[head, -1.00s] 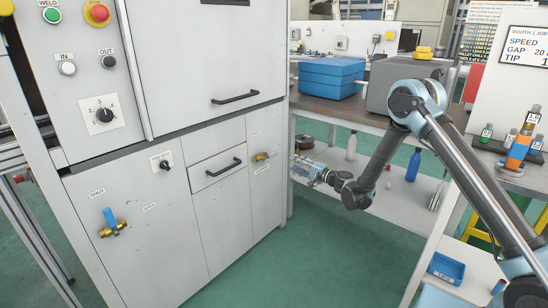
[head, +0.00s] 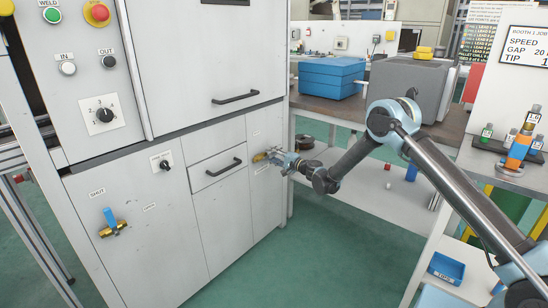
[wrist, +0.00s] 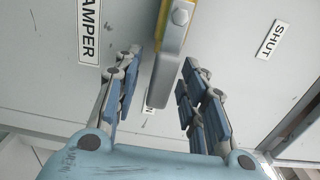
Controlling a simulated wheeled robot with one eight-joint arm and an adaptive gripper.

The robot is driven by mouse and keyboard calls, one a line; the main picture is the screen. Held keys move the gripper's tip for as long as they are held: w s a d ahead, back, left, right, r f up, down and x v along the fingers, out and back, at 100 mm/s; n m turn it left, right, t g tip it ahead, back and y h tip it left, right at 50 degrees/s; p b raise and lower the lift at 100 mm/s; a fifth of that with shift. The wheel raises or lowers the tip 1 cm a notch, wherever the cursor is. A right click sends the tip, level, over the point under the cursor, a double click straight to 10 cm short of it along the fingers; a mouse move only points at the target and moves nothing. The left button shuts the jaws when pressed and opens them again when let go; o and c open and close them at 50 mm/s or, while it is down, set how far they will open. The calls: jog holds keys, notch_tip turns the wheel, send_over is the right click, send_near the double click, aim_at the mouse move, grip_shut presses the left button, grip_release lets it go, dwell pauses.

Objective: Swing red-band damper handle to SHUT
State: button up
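The damper handle (wrist: 162,80) is a grey lever with a yellow edge; in the wrist view it comes down from the top, between my fingers. No red band shows on it. My gripper (wrist: 158,68) is open, with a blue-padded finger on each side of the lever and visible gaps. A SHUT label (wrist: 270,40) is to the right and a partly cut-off DAMPER label (wrist: 88,30) to the left. In the head view my gripper (head: 270,157) is at the cabinet's right panel and partly hides the brass-coloured fitting (head: 258,157) there.
A blue-handled brass valve (head: 112,223) is at the cabinet's lower left, under another SHUT label (head: 97,192). A drawer handle (head: 223,167) and a black knob (head: 165,164) are between. A shelf bench (head: 395,200) stands right of the cabinet; the green floor in front is clear.

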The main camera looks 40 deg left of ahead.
grip_shut()
